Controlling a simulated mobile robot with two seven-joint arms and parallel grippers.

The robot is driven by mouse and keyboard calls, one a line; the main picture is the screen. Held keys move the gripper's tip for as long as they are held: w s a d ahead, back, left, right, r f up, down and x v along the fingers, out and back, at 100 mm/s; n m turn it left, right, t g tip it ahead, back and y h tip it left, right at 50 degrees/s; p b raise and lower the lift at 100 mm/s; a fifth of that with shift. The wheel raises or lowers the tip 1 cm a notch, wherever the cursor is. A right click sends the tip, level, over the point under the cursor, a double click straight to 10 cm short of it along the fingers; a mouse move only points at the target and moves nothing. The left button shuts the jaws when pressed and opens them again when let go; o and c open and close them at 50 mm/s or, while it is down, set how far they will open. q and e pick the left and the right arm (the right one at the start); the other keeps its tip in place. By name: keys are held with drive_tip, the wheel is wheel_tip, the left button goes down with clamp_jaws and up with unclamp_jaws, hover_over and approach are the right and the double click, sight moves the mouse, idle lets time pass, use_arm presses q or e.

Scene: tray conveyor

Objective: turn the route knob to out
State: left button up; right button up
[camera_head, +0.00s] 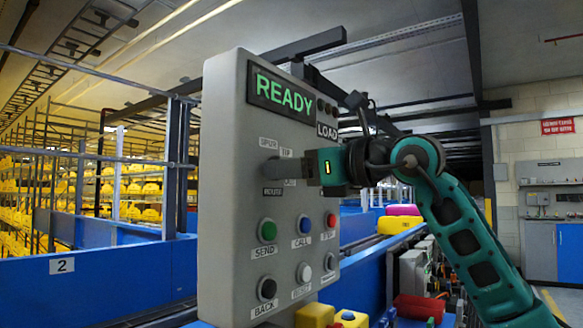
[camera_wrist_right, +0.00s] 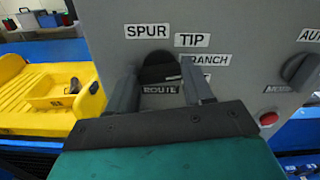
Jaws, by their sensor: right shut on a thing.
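The grey control panel (camera_head: 228,200) stands upright at the middle left in the head view. The dark round route knob (camera_wrist_right: 158,68) shows in the right wrist view, above the ROUTE label, with the labels SPUR, TIP and BRANCH around its upper side. I cannot read its pointer, and no OUT label is readable. My right gripper (camera_head: 285,168) reaches the panel from the right, and in the right wrist view (camera_wrist_right: 160,88) its two fingers lie either side of the knob, shut on it. My left gripper is out of view.
A green READY display (camera_head: 283,88) tops the panel. Several push buttons sit below the gripper, including a green one (camera_head: 267,229) and a red one (camera_head: 331,220). The mode knob (camera_wrist_right: 299,70) is to the right. A yellow tray (camera_wrist_right: 45,95) lies on the left.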

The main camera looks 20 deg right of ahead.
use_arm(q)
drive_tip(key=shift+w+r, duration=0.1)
use_arm(e)
drive_tip(key=shift+m, duration=0.4)
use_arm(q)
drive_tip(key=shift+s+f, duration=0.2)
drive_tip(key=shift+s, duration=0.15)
use_arm(e)
drive_tip(key=shift+m, duration=3.6)
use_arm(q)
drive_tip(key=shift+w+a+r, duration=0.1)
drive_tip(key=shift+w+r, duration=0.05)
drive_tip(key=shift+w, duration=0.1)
use_arm(e)
drive_tip(key=o, duration=1)
drive_tip(key=shift+o, duration=0.2)
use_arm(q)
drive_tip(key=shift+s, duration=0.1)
use_arm(e)
drive_tip(key=shift+d, duration=0.1)
